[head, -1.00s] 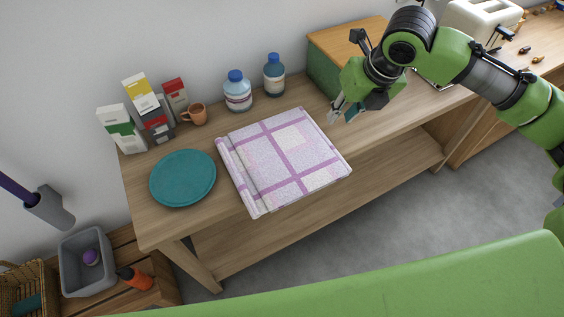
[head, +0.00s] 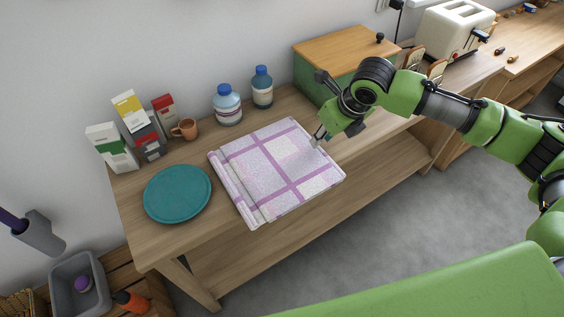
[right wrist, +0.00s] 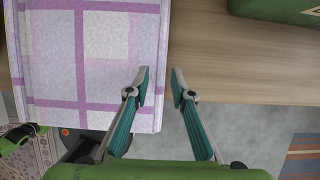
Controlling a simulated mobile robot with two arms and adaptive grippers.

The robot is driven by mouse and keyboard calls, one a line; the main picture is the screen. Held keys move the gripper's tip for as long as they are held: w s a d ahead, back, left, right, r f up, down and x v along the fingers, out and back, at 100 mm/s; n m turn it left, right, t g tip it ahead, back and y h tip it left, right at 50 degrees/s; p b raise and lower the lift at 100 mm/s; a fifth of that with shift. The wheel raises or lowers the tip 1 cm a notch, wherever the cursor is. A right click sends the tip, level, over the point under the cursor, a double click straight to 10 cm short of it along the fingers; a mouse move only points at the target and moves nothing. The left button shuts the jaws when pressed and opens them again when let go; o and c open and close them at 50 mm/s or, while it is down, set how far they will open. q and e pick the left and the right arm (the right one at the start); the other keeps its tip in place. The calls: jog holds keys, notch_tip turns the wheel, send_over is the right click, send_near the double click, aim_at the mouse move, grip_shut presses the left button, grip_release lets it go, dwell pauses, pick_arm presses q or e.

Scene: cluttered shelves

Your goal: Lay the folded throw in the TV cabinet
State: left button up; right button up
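The folded throw (head: 277,167), white and pink with purple stripes, lies flat on the wooden table. It also shows in the right wrist view (right wrist: 110,60). My right gripper (head: 318,139) is at the throw's right edge in the head view. My left gripper is not in view. I cannot make out a TV cabinet for certain.
A teal plate (head: 177,193) lies left of the throw. Cartons (head: 113,147), an orange mug (head: 186,129) and two blue-capped bottles (head: 228,105) stand behind. A green box with a wooden lid (head: 340,50) and a toaster (head: 455,30) stand right. A lower shelf (head: 290,217) is bare.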

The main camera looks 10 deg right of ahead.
jog(key=x, duration=0.5)
jog(key=shift+a+r, duration=0.1)
grip_shut()
jog(key=shift+r, duration=0.1)
jog(key=shift+r, duration=0.1)
